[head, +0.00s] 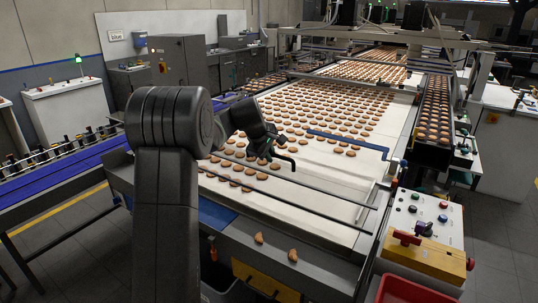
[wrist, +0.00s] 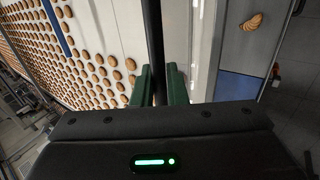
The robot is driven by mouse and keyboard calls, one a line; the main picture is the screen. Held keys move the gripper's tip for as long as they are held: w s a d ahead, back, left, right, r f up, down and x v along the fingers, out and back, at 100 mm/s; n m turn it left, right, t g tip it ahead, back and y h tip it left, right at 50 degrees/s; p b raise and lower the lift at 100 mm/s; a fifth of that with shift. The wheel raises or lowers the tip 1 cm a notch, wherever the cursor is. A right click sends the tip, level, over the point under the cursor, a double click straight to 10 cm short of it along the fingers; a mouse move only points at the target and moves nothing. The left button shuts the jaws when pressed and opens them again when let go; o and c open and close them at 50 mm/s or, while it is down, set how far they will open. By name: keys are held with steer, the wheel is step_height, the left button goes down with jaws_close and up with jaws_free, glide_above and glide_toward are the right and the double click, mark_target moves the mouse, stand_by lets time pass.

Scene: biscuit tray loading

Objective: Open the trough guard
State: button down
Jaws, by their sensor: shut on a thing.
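A thin dark bar, which looks like the trough guard's rail (head: 335,195), runs across the near end of the pale biscuit belt (head: 320,205). My gripper (head: 287,165) is at this bar, above the belt. In the wrist view its green fingers (wrist: 159,88) stand on either side of the dark bar (wrist: 153,40) and are shut on it. The bar runs away from the fingers to the top of the picture. The rest of the guard and its hinges cannot be made out clearly.
Rows of biscuits (head: 330,105) cover the belt behind, with a blue crossbar (head: 345,144) over it. Two pastries (head: 259,238) (head: 292,255) lie on the near ledge. A control box (head: 425,220) and red crate (head: 405,292) stand at the right.

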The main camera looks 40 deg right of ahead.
steer(key=c, duration=1.5)
jaws_free()
steer(key=shift+d+f, duration=0.1)
steer(key=shift+c, duration=0.2)
steer(key=b+v, duration=0.2)
steer(key=v, duration=1.2)
steer(key=shift+b, duration=0.35)
steer(key=shift+s+f, duration=0.1)
steer(key=p+x, duration=0.2)
steer(key=x, duration=1.1)
steer(key=shift+d+f+p, duration=0.15)
steer(key=shift+f+p, duration=0.15)
steer(key=shift+p, duration=0.05)
